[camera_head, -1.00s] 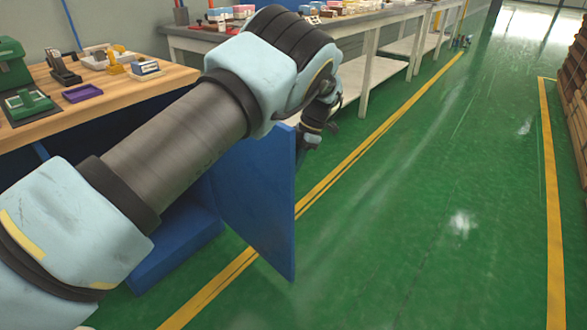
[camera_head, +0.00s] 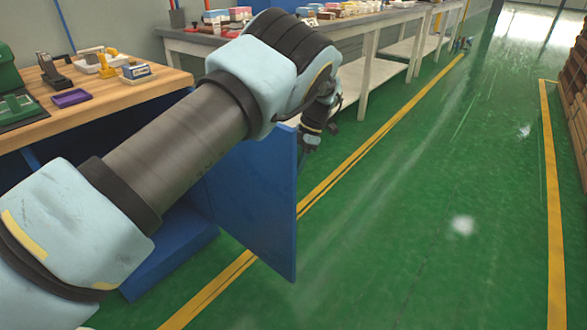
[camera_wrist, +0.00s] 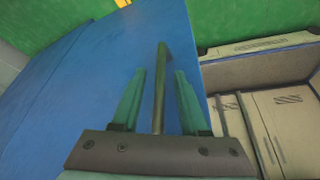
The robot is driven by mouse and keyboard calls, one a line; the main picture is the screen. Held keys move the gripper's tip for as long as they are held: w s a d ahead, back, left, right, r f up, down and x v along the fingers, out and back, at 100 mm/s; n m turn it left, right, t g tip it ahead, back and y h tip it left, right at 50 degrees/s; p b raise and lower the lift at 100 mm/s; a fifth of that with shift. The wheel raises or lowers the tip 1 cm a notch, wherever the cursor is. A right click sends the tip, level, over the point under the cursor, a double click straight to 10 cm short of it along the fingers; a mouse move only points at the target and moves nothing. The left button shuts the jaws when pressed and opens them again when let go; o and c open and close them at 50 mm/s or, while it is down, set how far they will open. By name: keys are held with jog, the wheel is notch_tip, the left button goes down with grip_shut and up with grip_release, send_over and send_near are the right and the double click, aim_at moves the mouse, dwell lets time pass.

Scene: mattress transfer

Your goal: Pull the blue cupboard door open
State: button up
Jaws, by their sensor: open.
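The blue cupboard door (camera_head: 255,205) stands swung out from the blue cupboard (camera_head: 170,255) under the wooden workbench. Its free edge reaches over the yellow floor line. In the wrist view the door's blue face (camera_wrist: 85,90) fills the left and middle, with an upright bar handle (camera_wrist: 160,80) on it. My gripper (camera_wrist: 158,95) is open, with one finger on each side of the handle and visible gaps to it. In the head view my gripper is mostly hidden behind my arm, beside the door's upper outer corner.
The wooden workbench (camera_head: 120,100) holds small tools and a purple tray (camera_head: 71,98). A long grey table (camera_head: 370,20) stands behind. Stacked brown goods (camera_head: 577,95) line the right edge. The green floor (camera_head: 430,220) between is clear. An open carton (camera_wrist: 265,100) shows in the wrist view.

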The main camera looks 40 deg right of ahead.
jog(key=shift+r, duration=0.1)
jog(key=v, duration=1)
jog(key=shift+d+r, duration=0.2)
jog(key=shift+r, duration=0.05)
jog(key=shift+s, duration=0.1)
